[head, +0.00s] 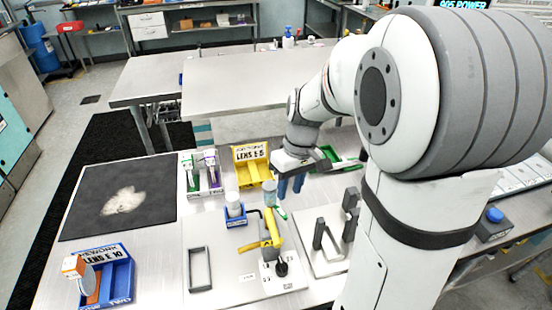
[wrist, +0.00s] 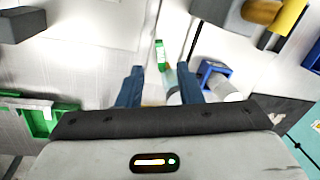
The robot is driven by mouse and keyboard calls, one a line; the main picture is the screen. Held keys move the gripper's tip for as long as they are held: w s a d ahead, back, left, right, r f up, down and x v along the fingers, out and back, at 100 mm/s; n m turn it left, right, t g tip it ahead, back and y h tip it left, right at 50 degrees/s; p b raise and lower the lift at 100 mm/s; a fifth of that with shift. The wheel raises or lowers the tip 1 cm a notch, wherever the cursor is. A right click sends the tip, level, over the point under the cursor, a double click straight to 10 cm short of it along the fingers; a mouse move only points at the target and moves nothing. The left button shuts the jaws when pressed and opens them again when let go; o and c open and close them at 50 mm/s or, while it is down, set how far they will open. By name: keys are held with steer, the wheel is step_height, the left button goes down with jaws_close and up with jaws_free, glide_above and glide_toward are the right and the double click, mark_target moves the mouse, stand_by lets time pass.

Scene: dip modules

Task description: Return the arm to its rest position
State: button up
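My gripper (head: 290,188) is at the end of my white arm, pointing down over the middle of the near workbench. Its two blue fingers show in the wrist view (wrist: 158,78), spread apart with a gap between them. A pale, partly hidden round thing (wrist: 173,98) shows by the right finger there; I cannot tell whether it touches. I see no object clearly held.
A yellow lever clamp (head: 267,238), a blue holder (head: 236,220) with a white cylinder, and a yellow bin (head: 249,176) stand close by. A green tray (head: 345,162) is behind my gripper. A dark mat (head: 85,205) and blue bin (head: 118,280) lie left. The rear table (head: 235,92) is mostly clear.

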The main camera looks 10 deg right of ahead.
steer(key=s+r+m+t+h, duration=0.1)
steer(key=s+r+m+t, duration=0.2)
steer(key=s, duration=0.9)
step_height(320, 180, up, 3)
steer(key=shift+s+a+f+m+t+h, duration=0.15)
steer(key=shift+s+a+m+t+h, duration=0.15)
steer(key=shift+s+a+m, duration=0.15)
